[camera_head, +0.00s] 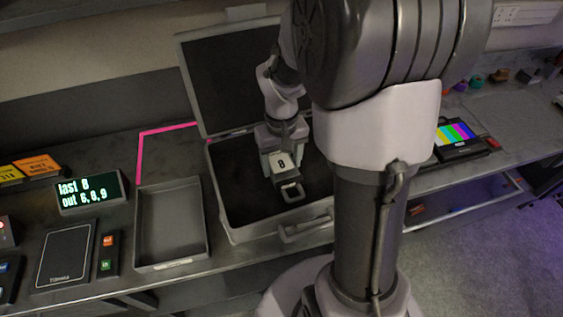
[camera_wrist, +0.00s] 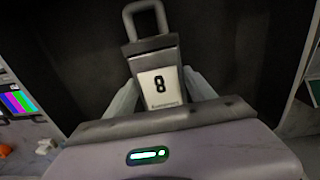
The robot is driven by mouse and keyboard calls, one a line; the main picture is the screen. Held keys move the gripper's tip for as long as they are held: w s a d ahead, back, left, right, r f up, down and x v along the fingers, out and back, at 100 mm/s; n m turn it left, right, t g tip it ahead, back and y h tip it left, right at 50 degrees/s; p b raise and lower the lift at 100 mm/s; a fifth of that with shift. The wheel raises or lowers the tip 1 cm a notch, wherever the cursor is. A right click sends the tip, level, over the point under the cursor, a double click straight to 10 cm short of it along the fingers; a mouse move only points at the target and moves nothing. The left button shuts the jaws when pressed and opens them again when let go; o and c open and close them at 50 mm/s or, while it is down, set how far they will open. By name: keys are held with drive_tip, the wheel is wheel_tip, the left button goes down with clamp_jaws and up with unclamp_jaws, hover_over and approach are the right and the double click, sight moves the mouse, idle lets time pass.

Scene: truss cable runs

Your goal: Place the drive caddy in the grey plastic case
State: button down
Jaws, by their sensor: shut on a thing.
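The drive caddy (camera_head: 287,172) is a dark block with a loop handle and a white label marked 8. It also shows in the wrist view (camera_wrist: 158,86), between the fingers. My gripper (camera_head: 282,160) is shut on the caddy and holds it inside the outline of the open grey plastic case (camera_head: 285,230). In the wrist view my gripper (camera_wrist: 160,95) grips the caddy by its sides, with the handle pointing away. The case has a dark lining and its lid (camera_head: 228,80) stands open at the back. I cannot tell whether the caddy touches the case floor. My arm hides the case's right part.
Left of the case are an empty grey tray (camera_head: 172,266), a display (camera_head: 90,192) reading "last 8, out 8,8,9", a tablet-like panel (camera_head: 66,254) and a two-button box (camera_head: 108,252). A colour-bar screen (camera_head: 457,135) lies to the right. Pink tape (camera_head: 140,155) marks the bench.

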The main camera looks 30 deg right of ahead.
drive_tip(key=shift+c, duration=1.6)
unclamp_jaws()
drive_tip(key=shift+f, duration=0.1)
